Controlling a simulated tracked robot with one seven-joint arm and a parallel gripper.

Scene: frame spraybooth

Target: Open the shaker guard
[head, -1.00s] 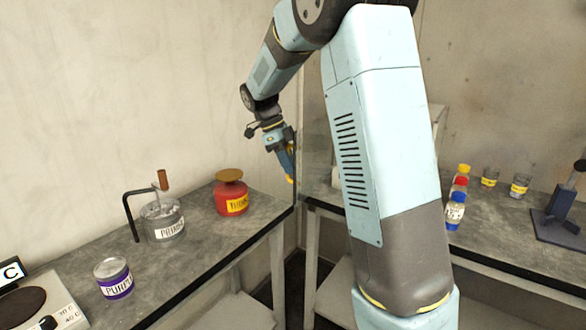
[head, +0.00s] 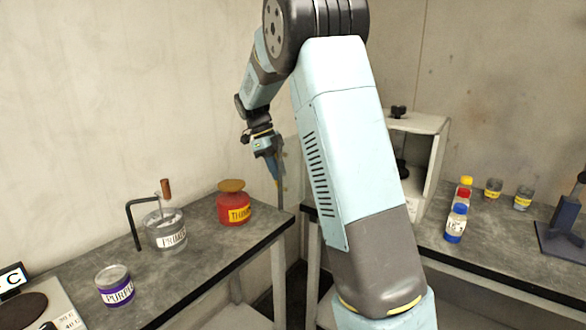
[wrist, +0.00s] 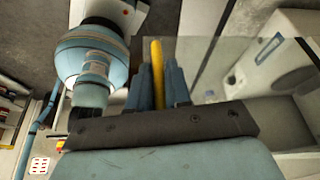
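The shaker guard (wrist: 212,60) is a clear panel with a yellow upright handle (wrist: 157,73) at its edge in the wrist view. My gripper (wrist: 160,82) has its two blue fingers on either side of the handle, closed around it. In the head view my gripper (head: 275,176) is above the right end of the left bench, beside a thin upright grey strip that looks like the guard nearly edge-on. The white shaker housing (head: 432,165) stands behind my arm, partly hidden. A white body inside shows through the panel in the wrist view (wrist: 285,50).
The left bench holds a red thinner can (head: 236,212), a primer pot (head: 165,238) with a bent black rod, and a purple can (head: 115,288). Small bottles (head: 456,222) and cups (head: 523,200) stand on the right bench. Between the benches is a gap.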

